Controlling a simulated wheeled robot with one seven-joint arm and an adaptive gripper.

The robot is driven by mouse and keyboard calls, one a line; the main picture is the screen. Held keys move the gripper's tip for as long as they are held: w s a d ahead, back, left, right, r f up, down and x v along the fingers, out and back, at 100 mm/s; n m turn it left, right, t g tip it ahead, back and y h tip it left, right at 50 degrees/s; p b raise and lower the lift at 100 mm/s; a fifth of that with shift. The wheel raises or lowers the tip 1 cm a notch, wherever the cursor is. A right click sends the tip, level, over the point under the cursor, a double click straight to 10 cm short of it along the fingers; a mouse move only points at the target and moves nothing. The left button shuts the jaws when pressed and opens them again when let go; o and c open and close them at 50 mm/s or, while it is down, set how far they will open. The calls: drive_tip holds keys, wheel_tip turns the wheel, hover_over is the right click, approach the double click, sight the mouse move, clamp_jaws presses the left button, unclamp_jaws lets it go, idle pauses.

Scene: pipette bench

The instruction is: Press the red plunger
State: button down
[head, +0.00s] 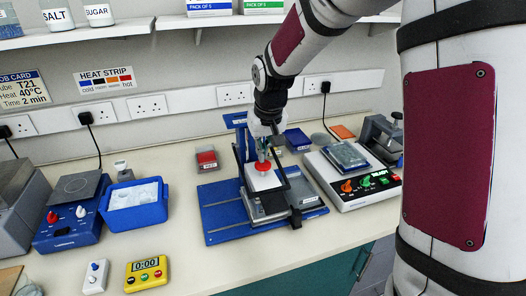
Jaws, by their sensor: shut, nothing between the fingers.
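The red plunger (263,167) is a small round red piece on top of a white block, part of a pipette stand (225,226) with a blue base and dark side bars. My gripper (264,154) points down at the red plunger from directly above, fingers closed and holding nothing. Its fingertips look at or just above the plunger; I cannot tell whether they touch. The gripper and the dark bars partly hide the upper part of the stand.
A blue tub (137,222), a blue hotplate unit (68,233), a yellow timer (147,272) and a white switch box (95,277) stand to the left. A control unit (362,202) with coloured knobs stands to the right. The bench front is clear between the timer and the stand.

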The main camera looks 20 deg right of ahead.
sight(266, 168)
drive_tip(key=shift+f, duration=0.3)
drive_tip(key=shift+f+b, duration=0.4)
drive_tip(key=shift+f, duration=0.85)
drive_tip(key=shift+s+r+p, duration=0.1)
drive_tip(key=shift+r+p, duration=0.3)
drive_tip(key=shift+r, duration=0.15)
drive_tip(key=w+v, duration=0.1)
drive_tip(key=v, duration=1.2)
drive_tip(key=shift+p, duration=0.35)
drive_tip(key=shift+r, duration=0.2)
